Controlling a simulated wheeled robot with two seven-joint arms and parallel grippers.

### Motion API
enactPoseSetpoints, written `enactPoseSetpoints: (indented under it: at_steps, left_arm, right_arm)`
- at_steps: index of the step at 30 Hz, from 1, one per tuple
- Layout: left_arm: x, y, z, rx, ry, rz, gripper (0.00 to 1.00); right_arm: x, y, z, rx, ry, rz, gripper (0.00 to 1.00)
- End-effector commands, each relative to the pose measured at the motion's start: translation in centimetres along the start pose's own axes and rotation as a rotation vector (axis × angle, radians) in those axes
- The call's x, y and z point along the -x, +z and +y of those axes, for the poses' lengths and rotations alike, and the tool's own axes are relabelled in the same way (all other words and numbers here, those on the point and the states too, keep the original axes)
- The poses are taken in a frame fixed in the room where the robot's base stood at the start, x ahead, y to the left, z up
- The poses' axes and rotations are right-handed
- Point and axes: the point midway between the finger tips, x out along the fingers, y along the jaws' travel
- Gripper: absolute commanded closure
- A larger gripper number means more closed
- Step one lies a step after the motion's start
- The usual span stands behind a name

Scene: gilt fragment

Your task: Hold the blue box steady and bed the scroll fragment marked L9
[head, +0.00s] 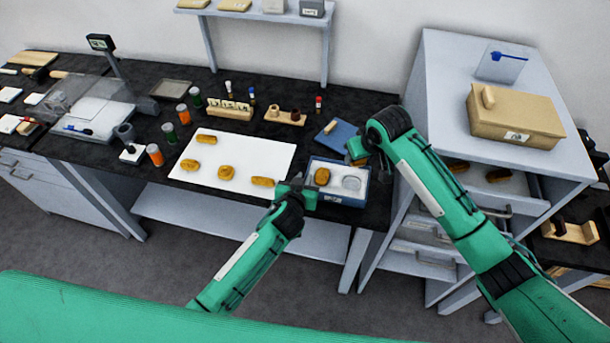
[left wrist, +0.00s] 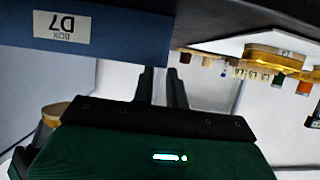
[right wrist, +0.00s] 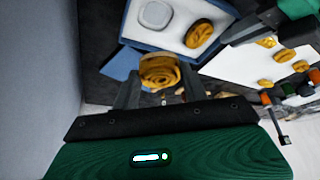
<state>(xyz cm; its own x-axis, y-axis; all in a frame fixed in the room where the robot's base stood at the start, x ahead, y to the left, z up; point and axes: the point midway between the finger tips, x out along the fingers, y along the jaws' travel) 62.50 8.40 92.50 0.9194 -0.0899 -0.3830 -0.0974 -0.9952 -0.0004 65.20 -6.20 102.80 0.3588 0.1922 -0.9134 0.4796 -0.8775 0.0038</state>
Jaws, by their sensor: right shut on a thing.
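The blue box (head: 332,199) sits at the black bench's front edge. A tan fragment (head: 321,177) lies in its left recess; its round right recess (head: 351,183) is empty. In the left wrist view the box (left wrist: 110,35) carries the label "BOX D7". My left gripper (head: 305,188) is at the box's left front corner, its fingers close together with a narrow gap; whether they clasp the wall is unclear. My right gripper (right wrist: 160,90) is shut on a tan carved fragment (right wrist: 160,70), held beyond the box's right rear side. I cannot read an L9 mark.
A blue lid (head: 337,135) lies behind the box. A white mat (head: 260,158) to the left bears several tan fragments. Orange and green jars, small bottles and a wooden rack (head: 228,109) stand around it. A grey cabinet (head: 421,130) rises close on the right.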

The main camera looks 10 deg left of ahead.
Motion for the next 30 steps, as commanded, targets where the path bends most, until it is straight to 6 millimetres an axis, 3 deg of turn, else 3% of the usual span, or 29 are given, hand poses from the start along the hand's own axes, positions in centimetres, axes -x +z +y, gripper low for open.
enactPoseSetpoints:
  at_steps: [9, 18, 21, 30]
  left_arm:
    - [-2.7, 0.0, 0.0, 0.001, 0.000, -0.001, 0.85]
    - [-2.9, 0.0, 0.0, 0.001, 0.000, -0.001, 0.85]
    - [-2.9, 0.1, 0.0, 0.001, 0.000, -0.001, 1.00]
    - [-2.9, 0.1, 0.0, 0.001, 0.000, -0.001, 1.00]
  right_arm:
    - [0.0, 0.0, 0.0, 0.000, 0.000, 0.000, 0.78]
    - [0.0, 0.0, 0.0, 0.000, 0.000, 0.000, 0.78]
    - [0.0, 0.0, 0.0, 0.000, 0.000, 0.000, 0.78]
    - [0.0, 0.0, 0.0, -0.004, 0.001, 0.000, 0.78]
